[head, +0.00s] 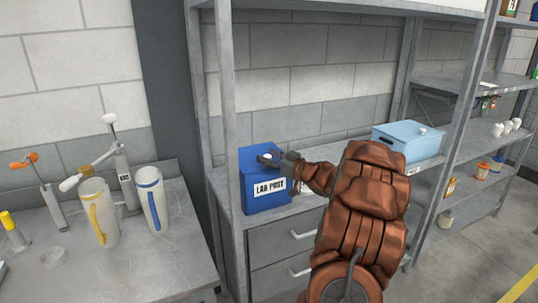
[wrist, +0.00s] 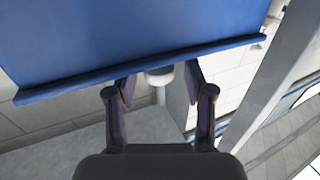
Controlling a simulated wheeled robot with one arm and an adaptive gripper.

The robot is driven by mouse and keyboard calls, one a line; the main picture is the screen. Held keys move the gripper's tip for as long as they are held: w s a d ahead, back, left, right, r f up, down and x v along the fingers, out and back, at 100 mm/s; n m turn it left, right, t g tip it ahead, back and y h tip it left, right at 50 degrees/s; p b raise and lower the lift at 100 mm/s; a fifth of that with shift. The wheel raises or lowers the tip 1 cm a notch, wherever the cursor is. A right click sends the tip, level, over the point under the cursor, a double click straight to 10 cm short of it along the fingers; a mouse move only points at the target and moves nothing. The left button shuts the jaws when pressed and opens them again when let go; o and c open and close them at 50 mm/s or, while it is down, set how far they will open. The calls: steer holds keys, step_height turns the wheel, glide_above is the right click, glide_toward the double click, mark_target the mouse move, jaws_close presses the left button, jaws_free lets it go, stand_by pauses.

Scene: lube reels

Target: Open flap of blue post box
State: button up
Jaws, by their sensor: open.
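The blue post box (head: 256,202) stands on the grey metal shelf unit, with a white "LAB POST" label on its front. My gripper (head: 270,159) is at the upper front of the box, just above the label, and covers part of it. In the wrist view a blue panel of the box (wrist: 150,35) fills the top, with a raised lip along its lower edge. My gripper (wrist: 161,82) is open, its fingertips close to that lip, with nothing held between them. I cannot tell whether they touch it. The flap cannot be made out clearly.
A light blue bin (head: 402,145) stands on the same shelf to the right. A shelf post (head: 229,100) rises just left of the box, and drawers (head: 285,245) sit below. At left, a bench (head: 165,255) holds jugs and pump tools.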

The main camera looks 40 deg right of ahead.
steer(key=shift+w, duration=0.4)
jaws_close()
stand_by(0.4)
